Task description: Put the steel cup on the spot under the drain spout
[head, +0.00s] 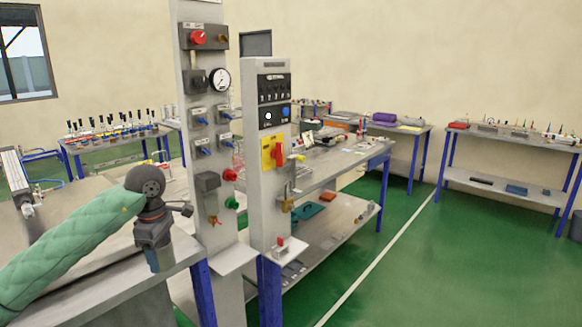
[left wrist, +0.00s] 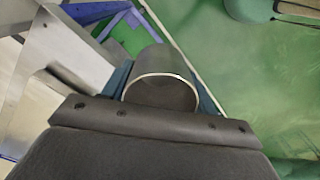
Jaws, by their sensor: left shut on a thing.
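My left gripper (head: 160,258) points down above the front of the grey bench, left of the two upright panels. In the left wrist view my left gripper (left wrist: 165,95) is shut on the steel cup (left wrist: 165,62), a grey cylinder with a bright round rim. The cup cannot be made out in the head view. A small brass drain valve (head: 287,204) sits low on the nearer panel. A small ledge (head: 280,252) with a red-topped fitting is below it. The marked spot cannot be made out. My right gripper is not in view.
The taller panel (head: 199,120) carries a gauge, valves and knobs, with another brass tap (head: 213,220) low down. Its bottom plate (head: 222,262) juts out near my gripper. Benches with small parts stand behind. Green floor (head: 440,270) is clear at the right.

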